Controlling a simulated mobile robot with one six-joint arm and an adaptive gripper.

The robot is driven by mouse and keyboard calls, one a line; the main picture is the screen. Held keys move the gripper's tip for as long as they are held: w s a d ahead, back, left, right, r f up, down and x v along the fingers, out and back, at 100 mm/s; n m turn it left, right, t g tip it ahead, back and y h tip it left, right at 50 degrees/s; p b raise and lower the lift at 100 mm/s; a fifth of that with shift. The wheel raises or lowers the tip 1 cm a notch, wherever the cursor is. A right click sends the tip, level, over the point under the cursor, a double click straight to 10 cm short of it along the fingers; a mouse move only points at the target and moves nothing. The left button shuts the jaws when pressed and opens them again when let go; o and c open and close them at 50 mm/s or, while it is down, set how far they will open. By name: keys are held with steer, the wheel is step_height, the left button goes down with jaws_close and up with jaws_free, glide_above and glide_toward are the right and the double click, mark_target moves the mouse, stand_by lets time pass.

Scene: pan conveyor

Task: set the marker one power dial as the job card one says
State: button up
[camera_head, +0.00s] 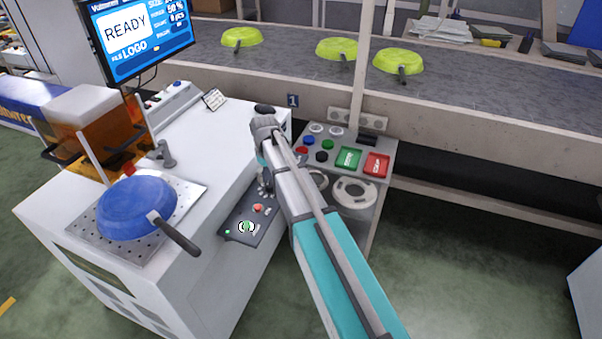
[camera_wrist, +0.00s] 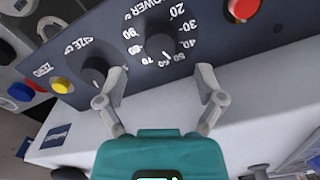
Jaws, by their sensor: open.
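The power dial (camera_wrist: 160,46) is a black knob on the dark panel in the wrist view, its scale upside down. A light mark on it points toward the lower numbers, around 50 or 60; I cannot read it exactly. My gripper (camera_wrist: 162,80) is open, its fingers apart just below the dial and touching nothing that I can make out. The left fingertip overlaps the edge of the size dial (camera_wrist: 95,72) in the picture. In the head view my arm hides the gripper's fingers.
The screen (camera_head: 140,35) reads READY. A red button (camera_wrist: 243,9) and a yellow button (camera_wrist: 61,85) flank the dials. A blue pan (camera_head: 138,207) lies on a perforated plate. Green pans (camera_head: 398,60) sit on the conveyor (camera_head: 290,62). A button stand (camera_head: 345,155) is right of my arm.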

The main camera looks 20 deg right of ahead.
mark_target(270, 184)
steer(key=shift+r+p, duration=4.2)
steer(key=shift+r, duration=0.3)
steer(key=s+d+r+m+p, duration=0.2)
steer(key=s+r+m+p, duration=0.1)
steer(key=s, duration=0.8)
steer(key=s+d+r+m+p, duration=0.2)
steer(key=s+d+r+p, duration=0.1)
steer(key=s, duration=0.7)
steer(key=shift+s+r+m+p, duration=0.3)
steer(key=shift+s+m, duration=0.05)
steer(key=shift+m, duration=0.05)
steer(key=shift+d, duration=0.1)
steer(key=shift+s+d+r, duration=0.1)
steer(key=shift+s+r, duration=0.15)
steer(key=shift+s, duration=0.5)
